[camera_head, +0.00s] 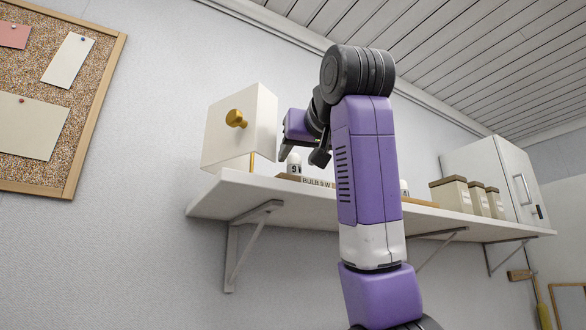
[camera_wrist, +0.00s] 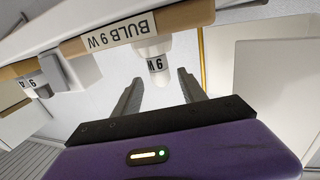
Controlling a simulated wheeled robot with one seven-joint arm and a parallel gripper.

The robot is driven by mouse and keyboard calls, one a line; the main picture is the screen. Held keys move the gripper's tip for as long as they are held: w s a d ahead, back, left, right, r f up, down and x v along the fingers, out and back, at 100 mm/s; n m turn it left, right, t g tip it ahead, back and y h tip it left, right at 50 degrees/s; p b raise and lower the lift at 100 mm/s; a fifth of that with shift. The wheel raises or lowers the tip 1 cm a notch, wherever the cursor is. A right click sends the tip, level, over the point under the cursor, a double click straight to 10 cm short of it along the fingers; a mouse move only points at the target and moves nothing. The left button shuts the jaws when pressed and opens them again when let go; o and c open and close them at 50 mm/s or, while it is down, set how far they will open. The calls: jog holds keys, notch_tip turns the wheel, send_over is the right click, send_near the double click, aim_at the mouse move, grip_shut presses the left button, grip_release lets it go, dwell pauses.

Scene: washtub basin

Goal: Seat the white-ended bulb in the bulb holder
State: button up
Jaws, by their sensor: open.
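A white bulb with a "9 W" band (camera_wrist: 155,62) shows in the wrist view beside a wooden strip labelled "BULB 9 W" (camera_wrist: 112,33). In the head view this bulb (camera_head: 294,164) stands on the shelf, near the labelled strip (camera_head: 316,182). A second banded bulb (camera_wrist: 35,86) is at the left of the wrist view, and a bulb (camera_head: 404,187) shows partly behind my arm in the head view. My gripper (camera_wrist: 159,82) is open, its fingers apart and pointing toward the first bulb, with nothing held. I cannot tell which part is the bulb holder's socket.
A white shelf (camera_head: 225,196) on brackets carries everything. A white box with a gold knob (camera_head: 236,118) is left of my gripper. Several lidded canisters (camera_head: 452,193) and a white cabinet (camera_head: 490,170) stand to the right. My arm hides the shelf's middle.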

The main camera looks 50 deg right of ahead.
jog(key=v, duration=0.5)
jog(key=shift+s+b, duration=0.15)
jog(key=shift+b, duration=0.25)
